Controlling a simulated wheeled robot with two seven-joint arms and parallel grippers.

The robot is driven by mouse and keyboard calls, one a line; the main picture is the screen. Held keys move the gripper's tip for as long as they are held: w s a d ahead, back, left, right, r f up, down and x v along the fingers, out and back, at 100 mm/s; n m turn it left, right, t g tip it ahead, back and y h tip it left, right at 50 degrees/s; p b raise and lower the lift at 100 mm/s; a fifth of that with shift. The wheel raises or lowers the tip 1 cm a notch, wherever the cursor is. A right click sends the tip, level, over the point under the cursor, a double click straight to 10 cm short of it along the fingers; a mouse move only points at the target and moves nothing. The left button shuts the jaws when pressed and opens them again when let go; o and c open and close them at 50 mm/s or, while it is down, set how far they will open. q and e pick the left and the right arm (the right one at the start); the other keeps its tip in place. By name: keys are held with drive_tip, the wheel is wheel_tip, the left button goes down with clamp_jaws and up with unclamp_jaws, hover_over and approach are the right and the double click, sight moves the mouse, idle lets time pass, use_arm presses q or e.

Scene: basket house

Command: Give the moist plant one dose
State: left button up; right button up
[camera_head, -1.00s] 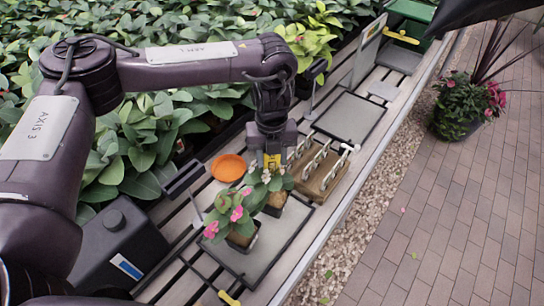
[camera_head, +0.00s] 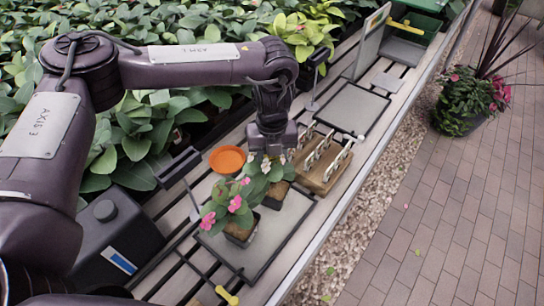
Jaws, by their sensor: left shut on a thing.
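Two potted plants stand close together on a grey tray (camera_head: 266,248). The nearer plant (camera_head: 234,202) has pink flowers, and its dark pot is full of brown soil. The other plant (camera_head: 262,182) has small white flowers and a dark pot behind and to the right. I cannot tell from the frame which is the moist one. My left gripper (camera_head: 271,156) points down right above the white-flowered plant. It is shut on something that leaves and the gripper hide. A wooden rack (camera_head: 318,181) with several pale upright pieces stands right of it. My right gripper is not in view.
An orange saucer (camera_head: 227,160) lies behind the plants. A dark canister (camera_head: 118,235) stands at left, and a yellow-handled tool (camera_head: 227,295) lies in front. An empty framed grey tray (camera_head: 352,108) sits further back. Dense foliage borders the slatted bench.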

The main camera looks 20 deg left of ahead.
use_arm(q)
drive_tip(key=shift+f, duration=0.1)
drive_tip(key=shift+f+b, duration=0.3)
drive_tip(key=shift+f, duration=0.15)
idle(0.5)
idle(0.5)
drive_tip(key=shift+s+f, duration=0.1)
drive_tip(key=shift+f, duration=0.05)
idle(0.5)
wheel_tip(320, 180, up, 2)
drive_tip(key=shift+p, duration=1)
drive_tip(key=shift+r+p, duration=2.05)
drive_tip(key=shift+r, duration=0.6)
